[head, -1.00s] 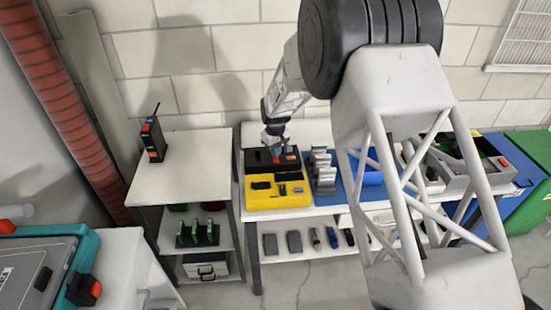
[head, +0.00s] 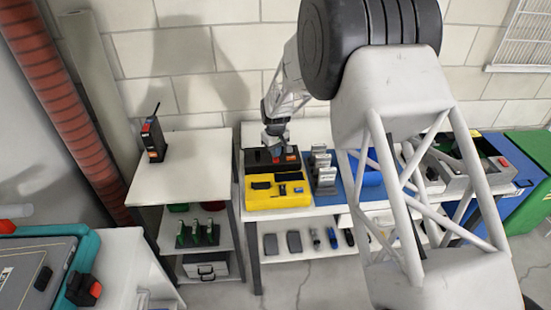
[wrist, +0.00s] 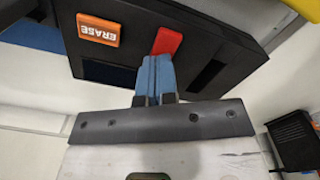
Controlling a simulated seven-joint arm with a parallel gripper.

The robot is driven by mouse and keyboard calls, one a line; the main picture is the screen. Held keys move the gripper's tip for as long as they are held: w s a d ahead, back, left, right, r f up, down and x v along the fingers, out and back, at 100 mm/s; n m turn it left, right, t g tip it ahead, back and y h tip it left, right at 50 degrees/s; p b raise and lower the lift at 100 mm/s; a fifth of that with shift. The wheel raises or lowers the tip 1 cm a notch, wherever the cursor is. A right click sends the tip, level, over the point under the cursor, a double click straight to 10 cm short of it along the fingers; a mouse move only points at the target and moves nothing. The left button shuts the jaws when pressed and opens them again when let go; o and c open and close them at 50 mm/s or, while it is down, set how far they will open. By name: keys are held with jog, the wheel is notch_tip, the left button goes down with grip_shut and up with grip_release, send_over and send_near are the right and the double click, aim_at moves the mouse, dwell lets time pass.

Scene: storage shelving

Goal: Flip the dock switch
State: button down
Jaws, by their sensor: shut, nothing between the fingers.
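The dock is a black box (wrist: 215,30) with an orange ERASE button (wrist: 98,30) and a red switch (wrist: 167,41) on its face.
A handheld radio (head: 153,140) stands on the left table, which is otherwise clear. The wall is close behind.

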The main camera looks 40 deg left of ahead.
jog(key=shift+r, duration=3.25)
